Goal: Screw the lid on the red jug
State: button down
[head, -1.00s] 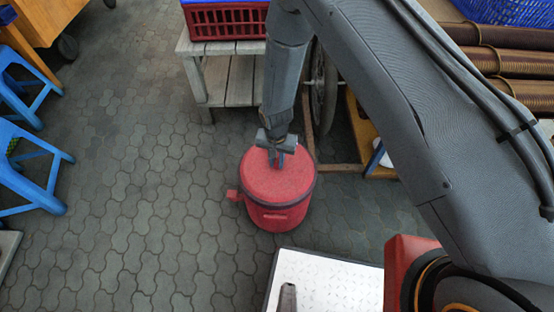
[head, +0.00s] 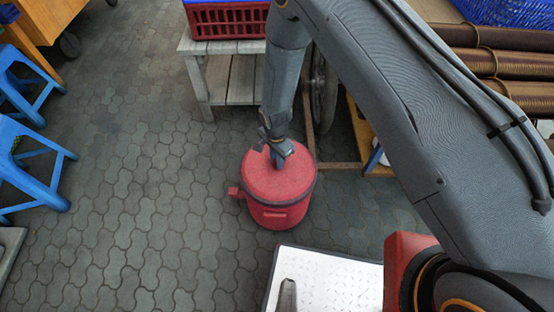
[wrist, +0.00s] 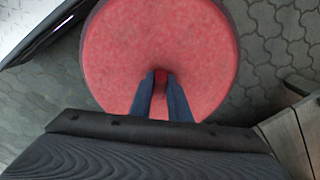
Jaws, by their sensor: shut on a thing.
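The red jug (head: 278,214) stands upright on the paving, with a small red spout on its left side. Its round red lid (head: 262,180) lies on top and covers the opening; it fills the upper middle of the wrist view (wrist: 160,35). My gripper (head: 278,160) reaches down onto the lid from above. In the wrist view its two blue fingers (wrist: 160,82) are shut on a small red knob (wrist: 160,76) on the lid. Whether the lid's thread is engaged cannot be told.
A grey wooden bench (head: 230,82) with a red crate (head: 226,20) stands behind the jug. A white textured plate (head: 330,285) lies in front. Blue stools (head: 35,180) are at the left. Open paving (head: 140,170) lies left of the jug.

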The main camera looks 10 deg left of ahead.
jog(key=c, duration=1.6)
grip_release()
jog(key=shift+w+a, duration=0.1)
jog(key=shift+r+p, duration=2.55)
jog(key=shift+r, duration=1.45)
